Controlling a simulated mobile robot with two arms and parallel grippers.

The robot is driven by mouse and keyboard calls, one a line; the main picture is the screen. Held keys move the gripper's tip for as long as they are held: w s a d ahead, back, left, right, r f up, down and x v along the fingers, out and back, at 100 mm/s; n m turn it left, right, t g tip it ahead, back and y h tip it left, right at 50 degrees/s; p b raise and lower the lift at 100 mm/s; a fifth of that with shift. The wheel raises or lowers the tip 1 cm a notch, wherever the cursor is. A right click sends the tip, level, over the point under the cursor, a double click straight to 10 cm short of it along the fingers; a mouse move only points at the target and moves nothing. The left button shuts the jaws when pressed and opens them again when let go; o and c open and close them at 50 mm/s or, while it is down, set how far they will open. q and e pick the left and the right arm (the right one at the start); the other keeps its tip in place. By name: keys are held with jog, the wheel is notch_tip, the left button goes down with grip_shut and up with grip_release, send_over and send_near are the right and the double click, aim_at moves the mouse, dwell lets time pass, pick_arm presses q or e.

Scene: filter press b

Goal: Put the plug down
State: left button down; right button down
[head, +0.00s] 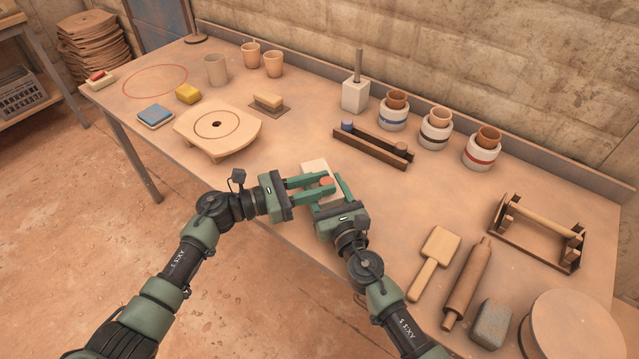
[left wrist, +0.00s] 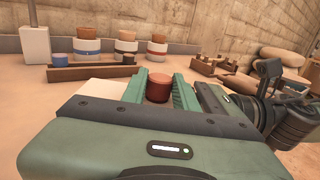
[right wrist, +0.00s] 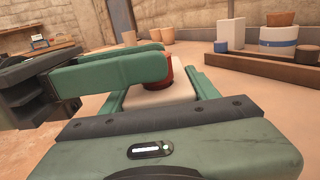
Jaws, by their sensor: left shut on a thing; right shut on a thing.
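The plug, a short reddish-brown cylinder (head: 326,181), is between the fingers of my left gripper (head: 328,184), which is shut on it. It also shows in the left wrist view (left wrist: 158,88) and, partly covered by a green finger, in the right wrist view. My right gripper (head: 330,198) is shut on a pale block (head: 314,166). In the right wrist view the block (right wrist: 155,98) lies between the fingers, below and in front of the plug. The two grippers overlap closely, and whether plug and block touch cannot be told.
A long wooden rack (head: 365,147) with a blue piece at one end lies behind the grippers. Banded pots (head: 435,133) line the back. A paddle (head: 436,255) and rolling pin (head: 467,281) lie right. Bare table surrounds the grippers.

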pick_arm(q)
jog(key=shift+f, duration=0.15)
pick_arm(e)
jog(key=shift+d, duration=0.1)
pick_arm(q)
jog(key=c, duration=1.1)
grip_release()
jog(key=shift+a, duration=0.1)
jog(key=v, duration=1.1)
jog(key=shift+s+a, duration=0.25)
jog(key=shift+a, duration=0.1)
pick_arm(e)
jog(key=shift+c, duration=1.6)
grip_release()
